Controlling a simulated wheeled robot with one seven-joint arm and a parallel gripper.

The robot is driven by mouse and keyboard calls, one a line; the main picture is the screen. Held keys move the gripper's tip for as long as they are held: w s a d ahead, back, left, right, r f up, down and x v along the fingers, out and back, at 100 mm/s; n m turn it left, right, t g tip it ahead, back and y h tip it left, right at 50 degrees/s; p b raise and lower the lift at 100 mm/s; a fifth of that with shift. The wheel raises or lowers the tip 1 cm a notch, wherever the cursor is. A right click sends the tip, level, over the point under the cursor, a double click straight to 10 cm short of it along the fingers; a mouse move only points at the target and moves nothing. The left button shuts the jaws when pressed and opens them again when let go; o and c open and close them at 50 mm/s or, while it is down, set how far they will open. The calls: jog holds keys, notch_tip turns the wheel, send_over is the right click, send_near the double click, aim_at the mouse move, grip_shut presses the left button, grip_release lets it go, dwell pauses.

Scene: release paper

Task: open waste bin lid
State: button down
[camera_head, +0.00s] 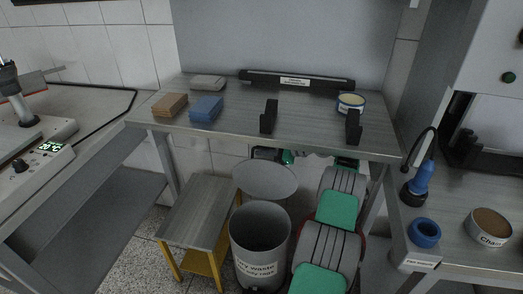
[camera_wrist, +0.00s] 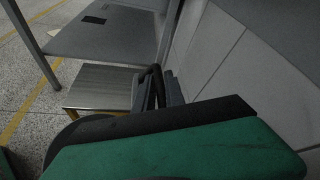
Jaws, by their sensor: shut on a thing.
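The grey waste bin (camera_head: 258,250) stands on the floor under the front of the table, with a printed label on its front. Its round grey lid (camera_head: 265,180) is raised and tilted back behind the opening, so the inside shows. My gripper (camera_head: 272,154) is mostly hidden behind the lid's upper edge, under the tabletop. The grip on the lid's edge is hidden in the head view.
The metal table (camera_head: 235,122) above holds sponges, black holders and a tin. My green and grey arm passes right of the bin.

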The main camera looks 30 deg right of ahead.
jog(key=shift+s+f, duration=0.15)
jog(key=shift+f, duration=0.45)
jog(key=c, duration=1.5)
grip_release()
jog(key=shift+f, duration=0.1)
jog(key=shift+d+r, duration=0.1)
jog(key=shift+r, duration=0.35)
